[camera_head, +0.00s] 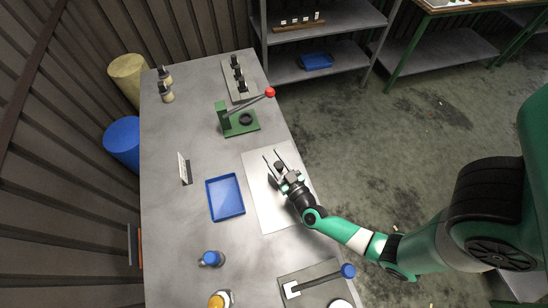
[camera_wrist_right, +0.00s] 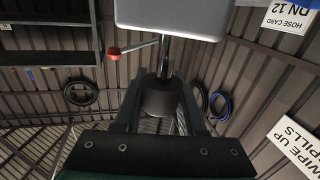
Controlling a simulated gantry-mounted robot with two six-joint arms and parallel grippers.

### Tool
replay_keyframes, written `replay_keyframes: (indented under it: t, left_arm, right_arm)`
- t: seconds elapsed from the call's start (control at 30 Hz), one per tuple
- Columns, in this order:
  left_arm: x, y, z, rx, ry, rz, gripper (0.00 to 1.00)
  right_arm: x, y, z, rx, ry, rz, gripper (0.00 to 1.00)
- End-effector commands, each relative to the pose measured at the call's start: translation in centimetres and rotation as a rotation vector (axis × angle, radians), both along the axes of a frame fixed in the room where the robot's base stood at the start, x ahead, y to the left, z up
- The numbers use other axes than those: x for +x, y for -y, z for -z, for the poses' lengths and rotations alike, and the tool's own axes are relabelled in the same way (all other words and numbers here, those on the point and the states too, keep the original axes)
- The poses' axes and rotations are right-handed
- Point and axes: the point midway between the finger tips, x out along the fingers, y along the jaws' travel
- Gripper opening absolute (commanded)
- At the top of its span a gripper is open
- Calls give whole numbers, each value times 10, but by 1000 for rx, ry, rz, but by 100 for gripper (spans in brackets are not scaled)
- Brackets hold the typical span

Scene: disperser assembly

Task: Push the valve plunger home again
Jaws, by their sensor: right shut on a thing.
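My right gripper (camera_head: 276,165) is over the pale mat in the head view, its fingers directed away from my arm. It is shut on a small dark part (camera_head: 279,166), which looks like the valve. In the right wrist view the valve (camera_wrist_right: 160,101) is a dark grey body between the fingers of my right gripper (camera_wrist_right: 163,100). A thin dark stem (camera_wrist_right: 165,58), perhaps the plunger, rises from it towards a light grey block-like surface at the top. I cannot tell whether they touch or how far the stem stands out. My left gripper is out of view.
A pale mat (camera_head: 262,208) lies below my right gripper. A blue tray (camera_head: 225,213) is to its left. A green press (camera_head: 240,130) with a red-knobbed lever stands farther back. Blue-capped and orange-capped bottles stand near the front. A dark stand (camera_head: 240,88) is at the back.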

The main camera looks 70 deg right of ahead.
Motion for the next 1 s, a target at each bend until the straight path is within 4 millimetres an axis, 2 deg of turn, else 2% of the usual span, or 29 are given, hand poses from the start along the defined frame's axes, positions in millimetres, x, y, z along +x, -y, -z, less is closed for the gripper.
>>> replay_keyframes:
  t: [0.2, 0.37, 0.63, 0.67, 0.7, 0.8, 1.0]
  left_arm:
    - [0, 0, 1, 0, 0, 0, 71]
    - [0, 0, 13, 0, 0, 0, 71]
    - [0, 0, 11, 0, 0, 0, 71]
    - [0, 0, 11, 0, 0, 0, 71]
    - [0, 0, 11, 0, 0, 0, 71]
    - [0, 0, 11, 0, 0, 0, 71]
    - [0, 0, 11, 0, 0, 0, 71]
  right_arm:
    - [0, 0, 2, -1, -1, 0, 0]
    - [0, 0, 22, 0, -3, 1, 0]
    - [-1, 0, 21, -1, -4, 0, 0]
    - [-1, 0, 21, -1, -4, 0, 45]
    - [-1, 0, 21, 0, -4, 0, 52]
    - [0, 0, 21, 0, -3, 0, 70]
    - [0, 0, 20, 0, -1, 0, 71]
